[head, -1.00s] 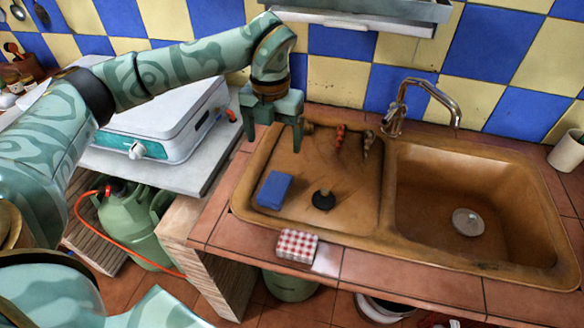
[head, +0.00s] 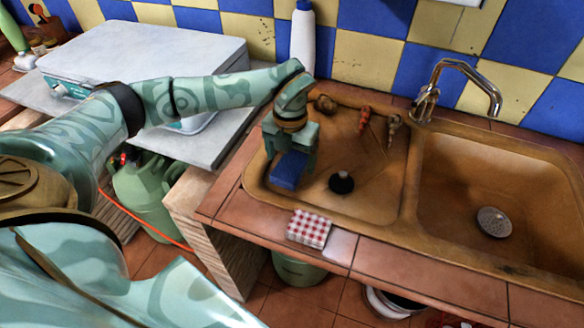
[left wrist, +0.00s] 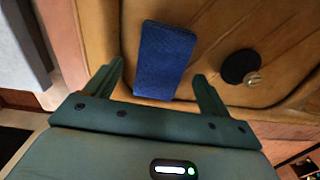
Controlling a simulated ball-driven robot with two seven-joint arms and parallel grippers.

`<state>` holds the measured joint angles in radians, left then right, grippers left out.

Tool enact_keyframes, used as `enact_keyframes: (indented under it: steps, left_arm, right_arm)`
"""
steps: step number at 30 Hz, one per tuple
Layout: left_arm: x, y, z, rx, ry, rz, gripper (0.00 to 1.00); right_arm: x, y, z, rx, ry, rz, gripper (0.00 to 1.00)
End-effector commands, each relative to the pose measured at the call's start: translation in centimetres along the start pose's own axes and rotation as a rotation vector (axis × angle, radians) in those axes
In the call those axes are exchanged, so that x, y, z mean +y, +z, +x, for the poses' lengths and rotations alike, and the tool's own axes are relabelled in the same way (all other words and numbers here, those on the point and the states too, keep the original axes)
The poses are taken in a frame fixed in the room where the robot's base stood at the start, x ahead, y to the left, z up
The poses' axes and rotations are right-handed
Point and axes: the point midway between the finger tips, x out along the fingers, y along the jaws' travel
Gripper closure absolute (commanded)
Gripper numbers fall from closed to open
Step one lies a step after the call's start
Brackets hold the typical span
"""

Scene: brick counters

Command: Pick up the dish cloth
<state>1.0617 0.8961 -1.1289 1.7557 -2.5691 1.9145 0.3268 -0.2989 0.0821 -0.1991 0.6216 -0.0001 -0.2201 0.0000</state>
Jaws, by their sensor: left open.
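A blue rectangular cloth-like piece (head: 289,171) lies in the drainboard side of the brown sink; in the left wrist view the blue piece (left wrist: 163,60) looks flat and textured. My left gripper (head: 291,163) is open and empty above it, pointing down. In the left wrist view the fingers of my left gripper (left wrist: 160,74) stand either side of its near end, with gaps; contact cannot be told. A folded red-and-white checkered cloth (head: 309,228) lies on the tiled front edge of the counter, apart from the gripper. My right gripper is not in view.
The sink (head: 404,190) has a raised rim and a deep basin at right. A black plug (head: 341,182) lies right of the blue piece. A faucet (head: 428,100), a white bottle (head: 302,40) and a white stove (head: 150,60) stand behind and left.

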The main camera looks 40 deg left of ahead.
Motion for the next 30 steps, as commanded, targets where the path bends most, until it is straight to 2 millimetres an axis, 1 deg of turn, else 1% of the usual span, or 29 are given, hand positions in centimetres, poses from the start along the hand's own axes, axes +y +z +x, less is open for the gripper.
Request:
enact_keyframes:
  steps: [1, 3, 11, 12, 14, 15, 16, 25, 28, 30]
  left_arm:
    - [-0.1, 0.0, 1.0, 0.003, 0.000, 0.001, 0.18]
    - [-0.1, 0.0, 1.6, 0.003, 0.000, 0.000, 0.18]
    - [-0.1, 0.0, 1.6, 0.000, 0.000, 0.000, 0.18]
    - [-0.1, 0.0, 1.6, 0.000, 0.000, 0.000, 0.29]
    - [-0.1, 0.0, 1.6, 0.000, 0.000, 0.000, 0.46]
    - [-0.1, 0.0, 1.6, 0.000, 0.000, 0.000, 0.57]
    - [-0.1, 0.0, 1.6, 0.000, 0.000, 0.000, 0.65]
    - [-0.1, 0.0, 1.5, 0.000, 0.000, 0.000, 0.66]
    - [-0.1, 0.1, 1.0, -0.002, 0.000, 0.000, 0.67]
    - [-0.1, 0.1, 0.3, -0.004, 0.000, 0.000, 0.67]
  right_arm:
    - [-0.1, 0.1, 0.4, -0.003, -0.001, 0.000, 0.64]
    - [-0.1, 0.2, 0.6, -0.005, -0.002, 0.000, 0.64]
    - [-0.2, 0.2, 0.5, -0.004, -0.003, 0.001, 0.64]
    - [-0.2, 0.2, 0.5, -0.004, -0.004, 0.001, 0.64]
    - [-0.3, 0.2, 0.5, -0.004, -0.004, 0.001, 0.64]
    - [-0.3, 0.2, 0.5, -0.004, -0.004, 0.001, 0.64]
    - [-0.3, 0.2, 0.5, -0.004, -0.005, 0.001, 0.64]
    - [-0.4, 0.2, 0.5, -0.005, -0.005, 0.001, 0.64]
    - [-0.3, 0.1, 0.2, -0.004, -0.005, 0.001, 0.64]
    - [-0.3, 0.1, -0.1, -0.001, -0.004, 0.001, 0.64]
